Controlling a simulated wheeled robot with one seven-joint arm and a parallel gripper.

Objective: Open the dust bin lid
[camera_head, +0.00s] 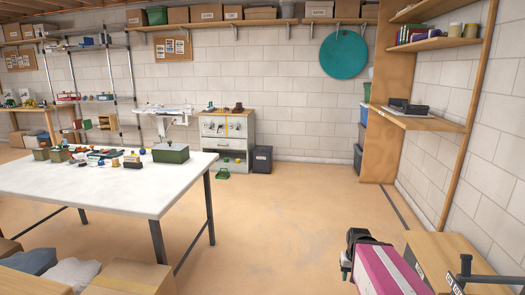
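A dark grey bin (261,160) with a small pale label stands on the floor against the back wall, just right of a white drawer cabinet. It looks like the dust bin. It is small and far off; its top looks closed, but I cannot make out the lid's edge.
A white table (130,190) with small items stands at the left. Cardboard boxes (125,277) fill the lower left. A magenta object (385,270) and a wooden box (450,252) are at the lower right. The floor (285,215) between is clear.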

